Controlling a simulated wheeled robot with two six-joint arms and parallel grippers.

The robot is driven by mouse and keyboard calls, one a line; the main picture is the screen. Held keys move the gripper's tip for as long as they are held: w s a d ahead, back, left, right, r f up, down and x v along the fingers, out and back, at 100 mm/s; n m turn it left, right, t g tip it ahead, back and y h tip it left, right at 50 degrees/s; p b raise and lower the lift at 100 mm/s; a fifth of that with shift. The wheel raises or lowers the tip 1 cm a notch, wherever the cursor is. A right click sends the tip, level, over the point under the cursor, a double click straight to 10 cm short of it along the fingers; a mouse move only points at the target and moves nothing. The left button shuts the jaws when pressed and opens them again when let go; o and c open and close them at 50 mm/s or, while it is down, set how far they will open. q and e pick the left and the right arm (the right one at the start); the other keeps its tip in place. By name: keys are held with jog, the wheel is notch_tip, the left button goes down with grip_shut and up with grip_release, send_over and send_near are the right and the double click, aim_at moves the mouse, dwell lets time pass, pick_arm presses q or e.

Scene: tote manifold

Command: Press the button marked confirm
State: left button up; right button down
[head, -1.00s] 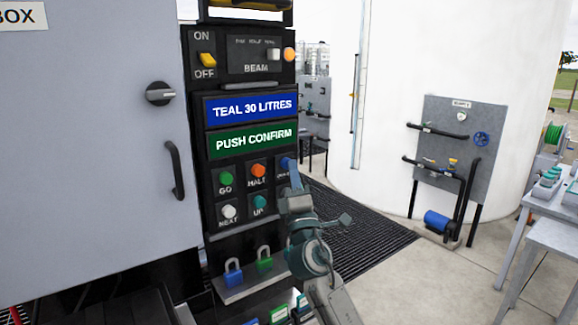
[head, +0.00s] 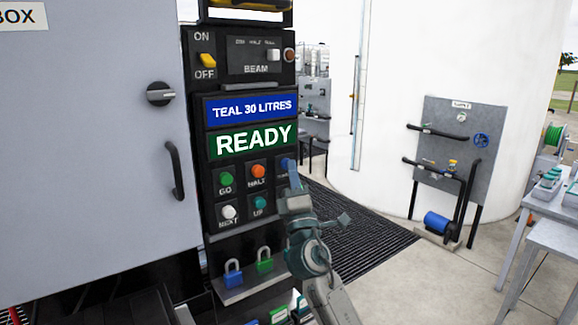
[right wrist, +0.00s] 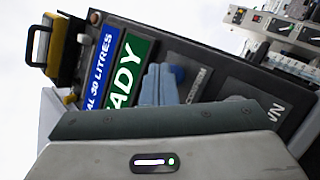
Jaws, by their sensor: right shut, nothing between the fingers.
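The confirm button (head: 284,162) is blue, at the right end of the upper button row on the black panel. My right gripper (head: 293,176) is shut and empty, its fingertips at the button and partly covering it and its label. In the right wrist view the closed fingers (right wrist: 158,84) stand just beside the blue button (right wrist: 178,73), whose label reads CONFIRM. I cannot tell whether they touch. The green display (head: 253,140) reads READY. The blue display (head: 251,107) reads TEAL 30 LITRES. My left gripper is not in view.
Close by are the green GO (head: 226,180), orange HALT (head: 258,171), white NEXT (head: 229,212) and teal UP (head: 260,202) buttons. Padlocks (head: 264,259) sit on a ledge below. A grey cabinet door (head: 90,150) stands at left. Open floor lies to the right.

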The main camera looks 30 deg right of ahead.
jog(key=shift+s+y, duration=0.3)
jog(key=shift+s, duration=0.55)
jog(key=shift+s+d+p, duration=0.15)
jog(key=shift+s+p, duration=0.05)
jog(key=shift+s, duration=1.05)
jog(key=shift+s+d+p, duration=0.1)
jog(key=shift+s+p, duration=0.05)
jog(key=shift+s, duration=1.1)
